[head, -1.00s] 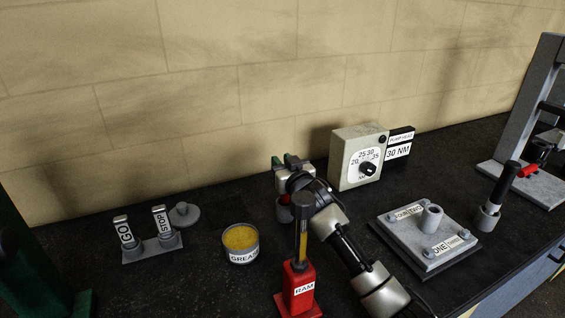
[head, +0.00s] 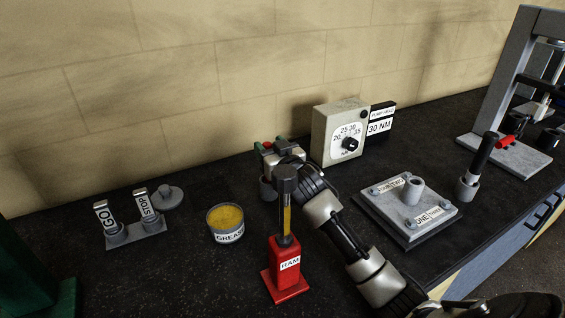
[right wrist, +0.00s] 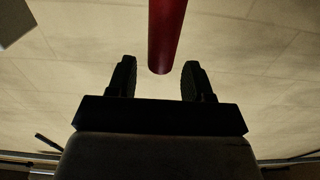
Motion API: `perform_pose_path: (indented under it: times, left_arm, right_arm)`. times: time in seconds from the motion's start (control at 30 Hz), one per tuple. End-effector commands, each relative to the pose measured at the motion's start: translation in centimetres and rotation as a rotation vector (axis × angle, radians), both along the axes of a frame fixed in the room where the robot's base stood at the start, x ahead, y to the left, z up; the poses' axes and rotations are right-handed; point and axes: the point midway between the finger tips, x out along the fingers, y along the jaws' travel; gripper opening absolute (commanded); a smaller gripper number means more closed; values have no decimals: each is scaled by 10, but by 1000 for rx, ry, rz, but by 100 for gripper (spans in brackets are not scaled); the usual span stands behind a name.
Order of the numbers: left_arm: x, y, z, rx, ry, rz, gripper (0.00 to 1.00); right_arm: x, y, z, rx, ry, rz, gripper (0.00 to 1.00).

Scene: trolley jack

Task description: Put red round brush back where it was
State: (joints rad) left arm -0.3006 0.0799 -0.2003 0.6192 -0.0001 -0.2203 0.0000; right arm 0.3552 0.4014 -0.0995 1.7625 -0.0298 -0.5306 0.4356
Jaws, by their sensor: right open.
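My right gripper (head: 268,150) is at the back of the bench, beyond the red RAM jack, with its arm coming in from the lower right. In the right wrist view its two fingers (right wrist: 159,72) are apart. A red round handle (right wrist: 165,35), which looks like the red brush's, comes down from the top edge; its lower end shows between the fingertips, with gaps on both sides. In the head view only small red and green bits show at the gripper. A grey cup (head: 267,189) stands just below it, partly hidden. My left gripper is not in view.
The RAM jack (head: 286,270) stands in front of my right arm. A grease tin (head: 227,237) and GO/STOP levers (head: 136,233) are left. A dial box (head: 328,148), a bolted plate (head: 390,222) and a black-handled tool in a cup (head: 466,188) are right.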

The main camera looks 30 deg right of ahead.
Motion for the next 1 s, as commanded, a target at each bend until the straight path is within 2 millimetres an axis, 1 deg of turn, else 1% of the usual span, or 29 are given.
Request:
perform_pose_path:
  times: [0.03, 0.2, 0.3, 0.4, 0.5, 0.6, 1.0]
  left_arm:
    - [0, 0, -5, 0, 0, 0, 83]
    - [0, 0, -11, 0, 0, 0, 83]
    - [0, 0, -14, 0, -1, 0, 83]
    - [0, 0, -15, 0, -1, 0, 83]
    - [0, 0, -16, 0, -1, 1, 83]
    - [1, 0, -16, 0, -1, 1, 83]
    - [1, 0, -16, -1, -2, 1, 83]
  right_arm:
    - [-12, 1, -4, -1, 1, 1, 51]
    - [-46, 3, -3, 0, 1, 1, 51]
    - [-62, 4, -3, 0, 1, 1, 51]
    - [-74, 4, -2, 0, 1, 1, 51]
    - [-80, 4, -2, 0, 1, 0, 51]
    - [-82, 4, -1, 0, 1, 0, 51]
    - [-82, 5, -1, 0, 0, 0, 51]
